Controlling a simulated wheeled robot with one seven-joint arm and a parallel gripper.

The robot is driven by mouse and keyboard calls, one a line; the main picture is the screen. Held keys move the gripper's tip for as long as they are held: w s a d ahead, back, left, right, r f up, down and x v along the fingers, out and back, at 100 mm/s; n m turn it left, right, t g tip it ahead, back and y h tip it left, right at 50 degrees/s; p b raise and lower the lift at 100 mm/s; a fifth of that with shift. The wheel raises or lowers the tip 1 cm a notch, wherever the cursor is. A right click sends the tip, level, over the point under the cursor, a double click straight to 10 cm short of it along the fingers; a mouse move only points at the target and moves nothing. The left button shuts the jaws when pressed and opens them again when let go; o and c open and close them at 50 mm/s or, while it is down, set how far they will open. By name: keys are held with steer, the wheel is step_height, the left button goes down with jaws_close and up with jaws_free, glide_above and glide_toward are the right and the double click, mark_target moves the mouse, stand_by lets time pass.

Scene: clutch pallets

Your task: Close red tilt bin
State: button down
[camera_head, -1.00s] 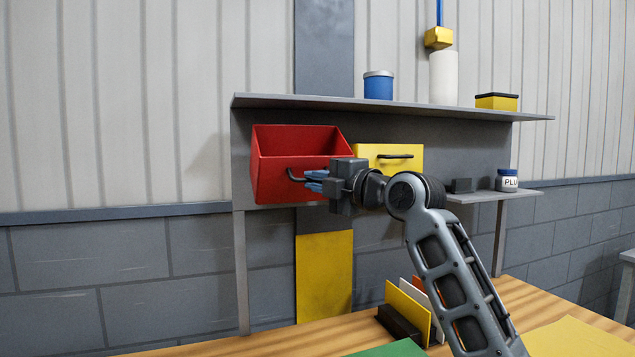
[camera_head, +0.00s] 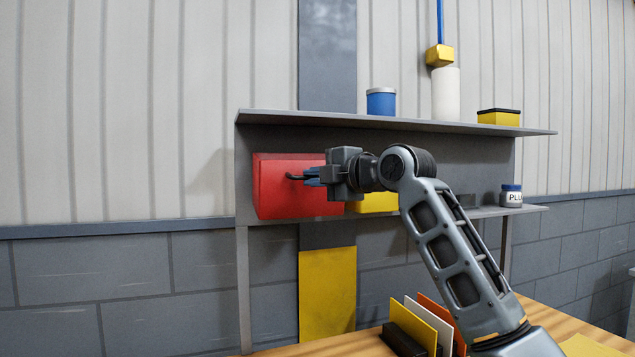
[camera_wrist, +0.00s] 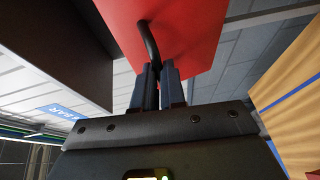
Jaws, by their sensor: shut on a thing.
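The red tilt bin (camera_head: 285,193) sits at the left end of the grey shelf unit, under its top board. Its front face stands nearly upright and its inside does not show. My gripper (camera_head: 309,176) is at the right part of the bin's front, shut on the dark bin handle (camera_head: 294,177). In the wrist view the blue fingers (camera_wrist: 159,85) are closed around the black handle (camera_wrist: 150,42), against the red bin face (camera_wrist: 192,35). My wrist covers the bin's right upper edge.
A yellow bin (camera_head: 376,203) is next to the red one, partly behind my arm. On the top board (camera_head: 300,120) stand a blue can (camera_head: 380,102), a white cylinder (camera_head: 445,95) and a yellow box (camera_head: 498,117). A labelled jar (camera_head: 511,196) stands at right.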

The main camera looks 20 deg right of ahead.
mark_target(304, 166)
steer(key=shift+w+r, duration=0.6)
steer(key=shift+r, duration=0.1)
steer(key=shift+w+r, duration=0.25)
steer(key=shift+r, duration=0.15)
steer(key=shift+d+r, duration=0.1)
steer(key=shift+r, duration=0.05)
steer(key=c, duration=1.2)
jaws_free()
steer(key=shift+w+f, duration=0.15)
steer(key=shift+f, duration=0.15)
steer(key=shift+f, duration=0.15)
steer(key=shift+s+b, duration=0.25)
steer(key=shift+b, duration=0.1)
steer(key=b+v, duration=0.1)
steer(key=v, duration=0.6)
steer(key=shift+s+d+b, duration=0.1)
steer(key=shift+s+b, duration=0.05)
steer(key=shift+b, duration=0.25)
